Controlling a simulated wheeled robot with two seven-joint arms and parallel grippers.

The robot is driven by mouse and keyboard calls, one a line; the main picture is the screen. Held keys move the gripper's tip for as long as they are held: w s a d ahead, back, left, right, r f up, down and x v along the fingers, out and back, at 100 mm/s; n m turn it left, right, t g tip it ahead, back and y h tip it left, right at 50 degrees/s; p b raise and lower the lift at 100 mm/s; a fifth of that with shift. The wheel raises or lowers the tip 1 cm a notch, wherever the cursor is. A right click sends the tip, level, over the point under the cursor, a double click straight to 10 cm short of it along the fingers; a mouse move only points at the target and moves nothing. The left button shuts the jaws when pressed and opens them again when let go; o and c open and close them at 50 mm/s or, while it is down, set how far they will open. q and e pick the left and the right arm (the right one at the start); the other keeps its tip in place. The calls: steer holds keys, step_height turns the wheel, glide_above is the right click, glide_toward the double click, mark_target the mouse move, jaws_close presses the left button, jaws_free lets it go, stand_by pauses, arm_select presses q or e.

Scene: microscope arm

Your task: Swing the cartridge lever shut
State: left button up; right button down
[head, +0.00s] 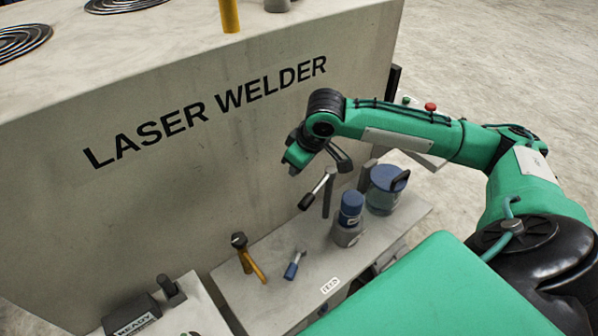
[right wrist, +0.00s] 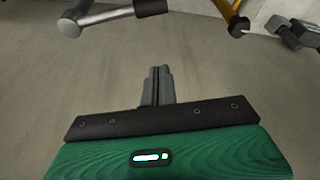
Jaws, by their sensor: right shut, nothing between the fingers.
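In the right wrist view the lever (right wrist: 107,17) crosses the top left, knob end leftmost. My right gripper (head: 293,170) is above and slightly left of the lever in the head view. Its fingers, also in the right wrist view (right wrist: 157,85), are shut and empty, with a visible gap in the picture to the rod. The lever's pivot is hard to make out. My left gripper is not in view.
A blue-topped cylinder (head: 350,208) and a blue lidded pot (head: 385,188) stand right of the lever. The laser welder's wall (head: 200,190) rises behind.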

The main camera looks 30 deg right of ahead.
mark_target(317, 189)
step_height(317, 189, down, 8)
steer(key=s+p, duration=0.1)
steer(key=p, duration=0.2)
steer(key=shift+d+f, duration=0.2)
steer(key=shift+f, duration=0.05)
steer(key=shift+s+d+r, duration=0.1)
